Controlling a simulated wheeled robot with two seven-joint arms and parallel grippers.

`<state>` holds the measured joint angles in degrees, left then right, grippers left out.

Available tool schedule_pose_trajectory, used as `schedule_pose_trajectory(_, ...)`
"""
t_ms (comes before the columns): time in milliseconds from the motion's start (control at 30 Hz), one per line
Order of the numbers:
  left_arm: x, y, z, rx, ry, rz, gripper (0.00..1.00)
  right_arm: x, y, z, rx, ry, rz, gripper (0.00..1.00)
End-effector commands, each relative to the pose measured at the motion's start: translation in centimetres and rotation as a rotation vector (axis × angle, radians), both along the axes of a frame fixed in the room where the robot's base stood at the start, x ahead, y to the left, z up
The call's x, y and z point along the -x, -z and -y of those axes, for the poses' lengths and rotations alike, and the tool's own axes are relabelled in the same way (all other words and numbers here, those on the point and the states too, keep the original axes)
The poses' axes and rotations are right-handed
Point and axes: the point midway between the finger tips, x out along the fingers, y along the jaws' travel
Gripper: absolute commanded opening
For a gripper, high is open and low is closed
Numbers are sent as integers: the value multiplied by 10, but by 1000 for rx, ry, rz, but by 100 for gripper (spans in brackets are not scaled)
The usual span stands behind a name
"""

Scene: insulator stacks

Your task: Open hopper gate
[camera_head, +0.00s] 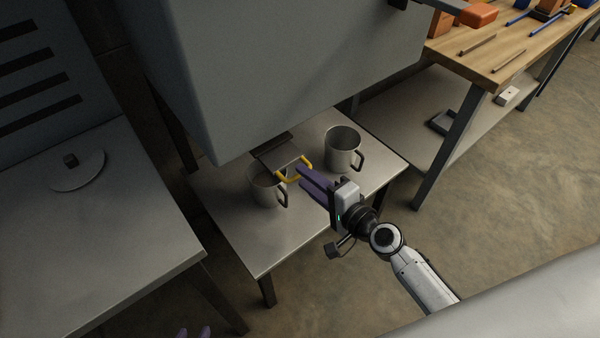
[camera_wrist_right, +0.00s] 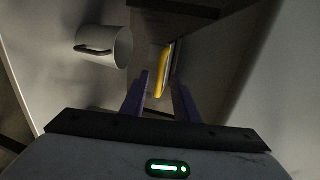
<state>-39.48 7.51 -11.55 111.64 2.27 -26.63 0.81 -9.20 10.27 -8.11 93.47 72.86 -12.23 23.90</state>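The large grey hopper (camera_head: 290,75) hangs over a small metal table. A flat gate plate (camera_head: 283,157) with a yellow handle (camera_head: 294,172) sticks out under its lower edge. The yellow handle also shows in the right wrist view (camera_wrist_right: 162,75), upright between my finger tips. My right gripper (camera_head: 303,178) is open, its purple fingers just at the handle, one on each side in the wrist view (camera_wrist_right: 161,92). I cannot tell whether they touch it. My left gripper (camera_head: 193,333) shows only as two separated purple finger tips at the bottom edge.
Two grey mugs stand on the small table (camera_head: 255,235): one (camera_head: 265,187) below the gate at left, one (camera_head: 343,150) at right, close to my right gripper. A grey bench (camera_head: 90,240) is at left. A wooden workbench (camera_head: 520,55) with tools is at upper right.

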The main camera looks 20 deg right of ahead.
Motion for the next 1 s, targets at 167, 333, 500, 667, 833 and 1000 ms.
schedule_pose_trajectory(167,-2,2,-1,-1,-2,2,31,-21,5,-8,0,-1,1,28)
schedule_pose_trajectory(333,-3,1,-1,-2,-2,3,31,-28,7,-11,1,-1,0,28)
schedule_pose_trajectory(500,-3,2,-1,-3,-1,1,31,-28,7,-11,2,-1,0,28)
schedule_pose_trajectory(667,-3,2,-1,-2,-1,1,31,-28,7,-11,2,-1,0,11)
schedule_pose_trajectory(833,-2,2,0,-1,0,1,31,-28,7,-11,2,-1,0,0)
schedule_pose_trajectory(1000,-2,2,0,-1,1,0,31,-27,7,-12,2,-5,0,0)
